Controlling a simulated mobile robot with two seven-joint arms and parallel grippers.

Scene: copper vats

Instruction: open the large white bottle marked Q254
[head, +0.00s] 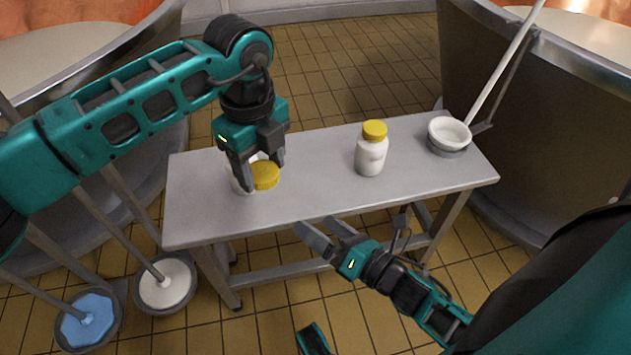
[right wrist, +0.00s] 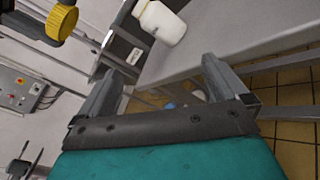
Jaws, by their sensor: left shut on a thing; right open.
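A white bottle (head: 237,181) stands at the left of the grey table, largely hidden behind my left gripper (head: 262,170). My left gripper is shut on a yellow cap (head: 265,175). In the right wrist view the held cap (right wrist: 75,20) is clear of a white bottle (right wrist: 162,24) that shows no cap. A second white bottle (head: 371,157) stands upright right of the table's middle with its yellow cap (head: 375,131) on. I cannot read Q254 on either bottle. My right gripper (head: 316,232) is open and empty in front of the table's near edge.
A white bowl-like end (head: 450,131) of a long-handled tool lies at the table's right end. The grey table (head: 310,185) is clear between the bottles. Large vats stand on both sides. Long-handled tools with a blue (head: 88,318) and a white head (head: 166,283) are at lower left.

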